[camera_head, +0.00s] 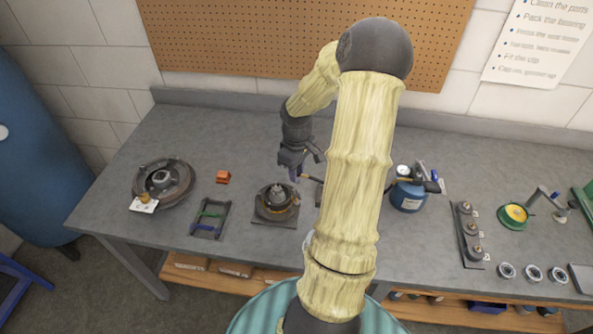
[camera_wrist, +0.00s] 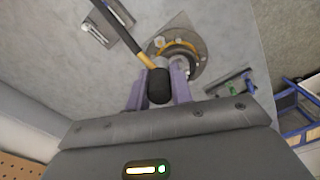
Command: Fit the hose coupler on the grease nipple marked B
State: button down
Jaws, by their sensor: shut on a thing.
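My gripper (camera_head: 297,174) is above and slightly right of a round hub fixture (camera_head: 277,216) on the bench. In the wrist view its purple fingers (camera_wrist: 159,90) are shut on the black hose coupler (camera_wrist: 159,85). A brass-coloured piece and black hose (camera_wrist: 117,27) run from the coupler toward the upper left. I cannot make out the letter B or tell which part is the marked nipple. Coupler and fixture look apart, though the gap is hard to judge.
A blue grease pump (camera_head: 408,195) with a gauge stands right of my arm. A dark rack (camera_head: 210,219), an orange block (camera_head: 223,177) and a drum (camera_head: 163,183) lie left. A post holder (camera_head: 468,235) stands farther right. A pegboard wall (camera_head: 230,40) rises behind.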

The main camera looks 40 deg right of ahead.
jog(key=shift+r, duration=0.1)
jog(key=shift+r+p, duration=1.5)
jog(key=shift+p, duration=0.25)
